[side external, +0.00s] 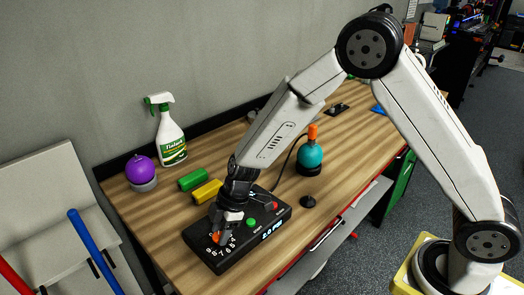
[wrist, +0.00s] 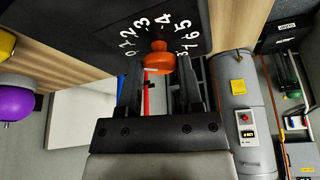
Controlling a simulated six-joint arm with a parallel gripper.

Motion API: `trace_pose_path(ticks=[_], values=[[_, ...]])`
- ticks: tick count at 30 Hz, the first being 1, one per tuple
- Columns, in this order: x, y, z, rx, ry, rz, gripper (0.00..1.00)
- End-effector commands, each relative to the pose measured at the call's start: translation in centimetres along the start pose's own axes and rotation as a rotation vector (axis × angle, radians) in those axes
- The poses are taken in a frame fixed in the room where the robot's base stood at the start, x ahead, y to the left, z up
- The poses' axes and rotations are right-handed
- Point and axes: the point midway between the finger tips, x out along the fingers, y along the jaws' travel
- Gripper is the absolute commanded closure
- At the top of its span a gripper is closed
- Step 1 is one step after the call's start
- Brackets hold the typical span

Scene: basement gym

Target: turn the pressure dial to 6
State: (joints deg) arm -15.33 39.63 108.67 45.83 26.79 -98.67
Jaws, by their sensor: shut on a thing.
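The pressure dial is an orange knob (side external: 215,238) on the left part of a black control box (side external: 238,262), with white numerals around it. My gripper (side external: 224,222) reaches down over it from above. In the wrist view the orange knob (wrist: 158,58) sits between the two dark fingers of my gripper (wrist: 160,75), which are shut on it. White numerals fan around the knob's far side. I cannot tell surely which numeral its pointer faces. The box's lit display (side external: 271,231) appears to read 2.0 PSI.
The box also has a green button (side external: 251,223) and a red one (side external: 274,206). Green (side external: 192,179) and yellow (side external: 207,192) blocks lie behind it. A spray bottle (side external: 171,135), a purple ball (side external: 140,169) and a teal bulb (side external: 311,155) stand farther off on the wooden bench (side external: 135,205).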

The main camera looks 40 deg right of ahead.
Motion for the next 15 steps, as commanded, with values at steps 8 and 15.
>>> trace_pose_path(ticks=[8,15], values=[[-0.03,-0.01,0.01,0.016,0.0,0.007,1.0],[-0.06,-0.08,-0.04,0.095,0.002,0.039,1.0]])
